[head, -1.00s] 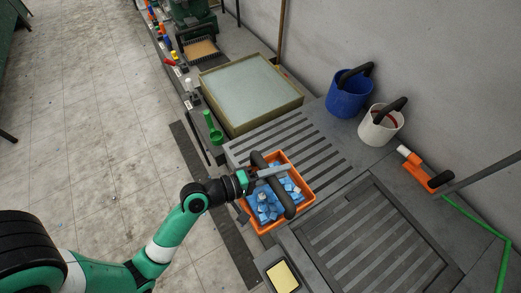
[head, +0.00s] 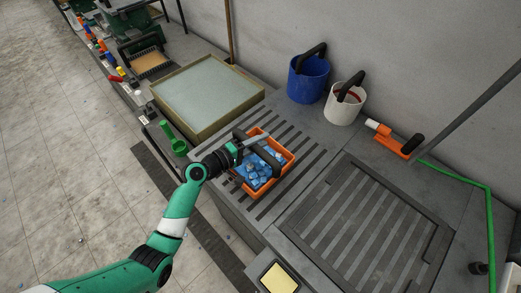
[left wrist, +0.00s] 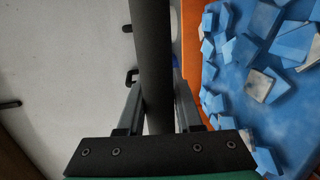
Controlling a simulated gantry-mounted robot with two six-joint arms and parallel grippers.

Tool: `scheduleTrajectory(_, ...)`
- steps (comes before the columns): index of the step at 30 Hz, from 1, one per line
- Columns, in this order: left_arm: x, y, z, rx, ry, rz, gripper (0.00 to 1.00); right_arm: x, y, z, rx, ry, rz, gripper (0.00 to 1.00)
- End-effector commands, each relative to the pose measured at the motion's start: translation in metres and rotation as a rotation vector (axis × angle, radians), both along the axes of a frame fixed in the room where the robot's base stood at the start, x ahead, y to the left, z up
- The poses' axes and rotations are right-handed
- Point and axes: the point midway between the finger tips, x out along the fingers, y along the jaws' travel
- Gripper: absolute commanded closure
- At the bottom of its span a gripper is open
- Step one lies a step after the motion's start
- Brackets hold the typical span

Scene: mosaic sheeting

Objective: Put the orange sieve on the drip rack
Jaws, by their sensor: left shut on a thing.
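The orange sieve (head: 284,171) holds several blue tile pieces and has a thick dark handle across its top. In the head view it is over the left slatted surface, which looks like the drip rack (head: 292,134); whether it touches the slats is hard to tell. My left gripper (head: 243,148) is shut on the handle. In the left wrist view the dark handle (left wrist: 153,60) stands between my two fingers (left wrist: 158,108), with the sieve's orange rim (left wrist: 190,45) and blue tiles to the right. My right gripper is not in view.
A framed grate (head: 370,225) lies to the right. A blue bucket (head: 307,82) and a white bucket (head: 342,105) stand behind by the wall. A wood-framed tray (head: 205,95), a green scoop (head: 172,138) and a yellow sponge (head: 278,279) are nearby. An orange tool (head: 390,139) lies back right.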

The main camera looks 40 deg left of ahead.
Motion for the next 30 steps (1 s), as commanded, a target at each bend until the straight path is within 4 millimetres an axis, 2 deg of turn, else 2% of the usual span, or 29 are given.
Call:
scheduleTrajectory(4, 0.005, 0.003, -0.007, 0.000, -0.002, 0.001, 1.00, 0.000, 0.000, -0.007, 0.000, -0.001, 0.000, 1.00)
scheduleTrajectory(9, 0.005, 0.003, -0.036, -0.002, -0.001, 0.001, 1.00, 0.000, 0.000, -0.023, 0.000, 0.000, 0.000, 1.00)
scheduleTrajectory(20, 0.004, 0.003, -0.039, 0.000, -0.002, 0.001, 1.00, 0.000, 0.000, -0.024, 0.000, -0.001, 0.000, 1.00)
scheduleTrajectory(21, 0.004, 0.003, -0.039, 0.000, 0.000, 0.000, 0.62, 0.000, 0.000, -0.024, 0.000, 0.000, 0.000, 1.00)
scheduleTrajectory(25, 0.004, 0.003, -0.038, 0.000, 0.000, 0.000, 0.39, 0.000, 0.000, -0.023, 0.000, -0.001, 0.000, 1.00)
scheduleTrajectory(26, 0.004, 0.003, -0.038, 0.000, 0.000, 0.000, 0.36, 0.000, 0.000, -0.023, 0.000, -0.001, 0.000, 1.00)
scheduleTrajectory(30, 0.004, 0.003, -0.038, 0.000, 0.000, 0.000, 0.36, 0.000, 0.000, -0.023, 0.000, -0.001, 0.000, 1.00)
